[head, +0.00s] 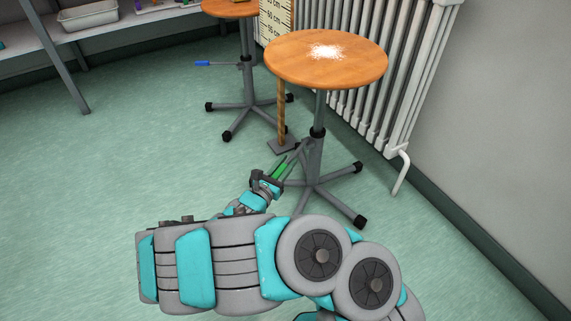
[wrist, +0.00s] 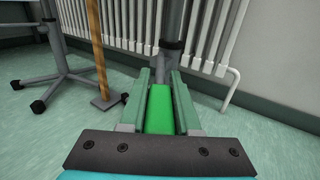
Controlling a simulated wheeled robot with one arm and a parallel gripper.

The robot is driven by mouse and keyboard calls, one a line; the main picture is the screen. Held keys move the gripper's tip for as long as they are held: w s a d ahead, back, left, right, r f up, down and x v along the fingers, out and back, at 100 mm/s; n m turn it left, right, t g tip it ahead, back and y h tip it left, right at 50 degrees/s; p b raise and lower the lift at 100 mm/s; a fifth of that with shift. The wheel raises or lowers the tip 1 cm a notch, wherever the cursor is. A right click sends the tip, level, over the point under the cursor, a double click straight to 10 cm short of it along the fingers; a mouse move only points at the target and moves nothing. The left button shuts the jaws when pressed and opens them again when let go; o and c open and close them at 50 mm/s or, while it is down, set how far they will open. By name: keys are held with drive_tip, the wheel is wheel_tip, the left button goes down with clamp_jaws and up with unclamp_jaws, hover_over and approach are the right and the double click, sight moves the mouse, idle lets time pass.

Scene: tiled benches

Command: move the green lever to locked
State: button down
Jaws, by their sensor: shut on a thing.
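The green lever (head: 283,168) sticks out from the column of the nearer round stool (head: 285,75), below its wooden seat. My gripper (head: 287,166) is shut on the green lever, with one finger on each side of it. In the wrist view the green lever (wrist: 160,110) lies between the two fingers of my gripper (wrist: 161,92) and points toward the stool's grey column (wrist: 172,25). The lever's far end at the column is partly hidden. No locked marking can be made out.
A second stool (head: 245,90) with a blue lever (head: 202,63) stands behind to the left. A wooden measuring post (head: 281,110) on a dark base stands between the stools. A white radiator (head: 405,70) lines the wall. White powder (head: 325,51) lies on the nearer seat. Floor is clear at left.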

drive_tip(key=shift+d, duration=0.1)
drive_tip(key=c, duration=0.6)
unclamp_jaws()
drive_tip(key=shift+c, duration=0.2)
drive_tip(key=shift+s, duration=0.15)
drive_tip(key=p+v, duration=0.1)
drive_tip(key=v, duration=0.6)
drive_tip(key=shift+s+a, duration=0.2)
drive_tip(key=shift+a, duration=0.05)
drive_tip(key=shift+f, duration=0.1)
